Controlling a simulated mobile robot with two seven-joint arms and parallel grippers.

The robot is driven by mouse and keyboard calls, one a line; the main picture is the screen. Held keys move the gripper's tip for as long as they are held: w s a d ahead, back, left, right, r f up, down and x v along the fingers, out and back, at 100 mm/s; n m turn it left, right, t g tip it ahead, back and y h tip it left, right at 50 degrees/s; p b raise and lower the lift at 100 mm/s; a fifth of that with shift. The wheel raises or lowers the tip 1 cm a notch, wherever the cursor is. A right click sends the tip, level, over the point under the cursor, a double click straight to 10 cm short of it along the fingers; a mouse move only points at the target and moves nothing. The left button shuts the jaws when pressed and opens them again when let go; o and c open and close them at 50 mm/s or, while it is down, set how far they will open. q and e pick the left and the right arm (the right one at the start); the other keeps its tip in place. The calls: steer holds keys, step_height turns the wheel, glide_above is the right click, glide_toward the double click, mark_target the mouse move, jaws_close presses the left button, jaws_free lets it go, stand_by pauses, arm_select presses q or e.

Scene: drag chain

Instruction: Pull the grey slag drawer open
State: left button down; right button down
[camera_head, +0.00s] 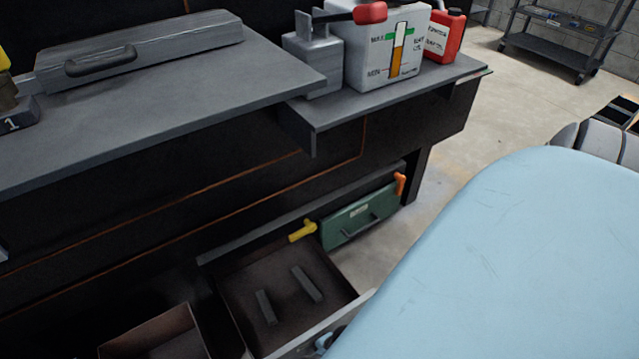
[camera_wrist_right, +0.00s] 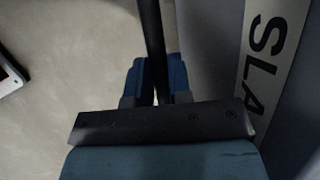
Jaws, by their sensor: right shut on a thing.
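The grey slag drawer stands pulled out from the machine, its grey front edge (camera_head: 335,325) at the bottom of the head view and its brown inside open to view. Two dark grey bars (camera_head: 307,284) lie in it. In the right wrist view the drawer front carries a label reading "SLA" (camera_wrist_right: 262,65), cut off by the frame. My right gripper (camera_wrist_right: 158,78) is shut on the dark handle bar (camera_wrist_right: 152,30), with its blue fingers on either side. In the head view a small part of that gripper (camera_head: 324,343) shows at the drawer front. My left gripper is not in view.
A green panel with a handle (camera_head: 358,217) and a yellow lever (camera_head: 302,232) sit behind the drawer. Another open brown box (camera_head: 155,335) is to its left. A grey worktop (camera_head: 190,100) overhangs above.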

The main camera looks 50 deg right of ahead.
steer(key=c, duration=1.1)
jaws_free()
steer(key=shift+o, duration=0.2)
steer(key=shift+r, duration=0.25)
steer(key=p+v, duration=0.2)
steer(key=shift+s+d+r+p, duration=0.15)
steer(key=shift+d+r+p, duration=0.05)
steer(key=shift+r+p, duration=0.15)
arm_select(q)
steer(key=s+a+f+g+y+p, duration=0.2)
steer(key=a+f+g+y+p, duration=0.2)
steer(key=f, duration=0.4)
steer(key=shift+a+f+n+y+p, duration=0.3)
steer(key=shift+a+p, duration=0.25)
steer(key=shift+p, duration=0.5)
arm_select(e)
steer(key=v, duration=1)
steer(key=shift+r, duration=0.2)
